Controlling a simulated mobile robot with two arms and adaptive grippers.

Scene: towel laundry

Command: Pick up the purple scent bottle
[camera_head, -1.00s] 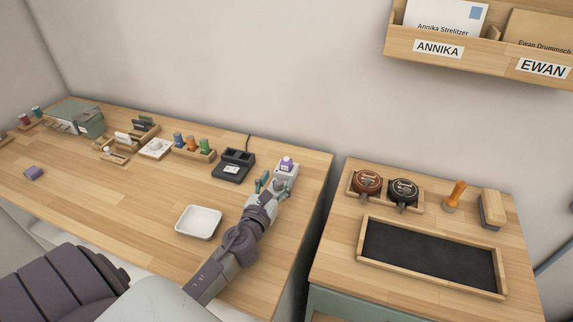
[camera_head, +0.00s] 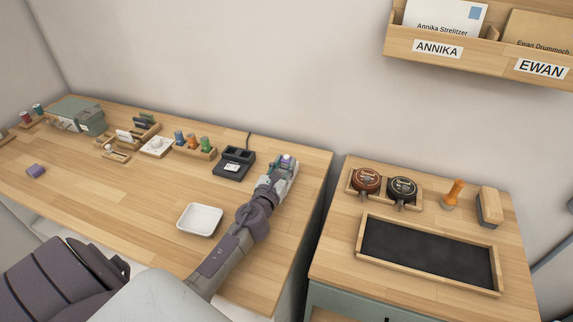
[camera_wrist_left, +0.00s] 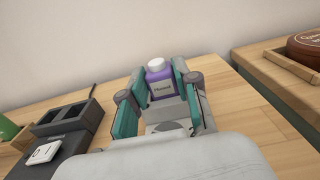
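The purple scent bottle (camera_wrist_left: 162,88) has a white cap and a pale label. It stands upright near the back right corner of the long wooden table. In the head view the purple scent bottle (camera_head: 287,160) shows only at its top, past my left gripper (camera_head: 276,170). In the left wrist view my left gripper (camera_wrist_left: 160,85) has its teal-padded fingers spread, one on each side of the bottle. The bottle is between the fingertips; whether the pads touch it is hard to tell. Its base is partly hidden by the gripper. My right gripper is not in view.
A black charger-like device (camera_head: 233,164) stands just left of the gripper. A white tray (camera_head: 199,220) lies nearer the front. A rack with coloured bottles (camera_head: 194,152) is farther left. The wall is close behind; a gap separates the second table (camera_head: 335,270) on the right.

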